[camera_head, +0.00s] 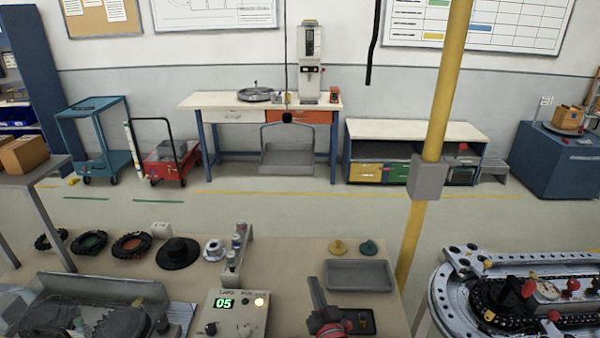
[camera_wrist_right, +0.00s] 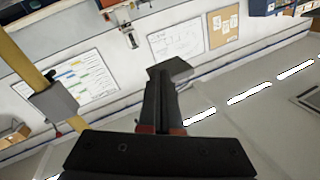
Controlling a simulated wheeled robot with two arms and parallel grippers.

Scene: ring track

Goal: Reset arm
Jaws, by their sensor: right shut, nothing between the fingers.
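My right gripper (camera_head: 315,284) reaches in from the bottom of the head view, dark grey with red parts near its base. Its fingers are together with nothing between them. It is above the front part of the beige table and seems to hide part of a small dark tray (camera_head: 358,320). In the right wrist view the shut gripper (camera_wrist_right: 168,72) points out over the room, with no object at its tips. My left gripper is not in view.
A control box (camera_head: 238,312) reading 05 stands left of the gripper. A grey tray (camera_head: 360,275) lies behind it. A ring track (camera_head: 440,290) is at right, past a yellow post (camera_head: 440,100). Black rings (camera_head: 131,245) and a black hat-shaped part (camera_head: 178,253) lie at left.

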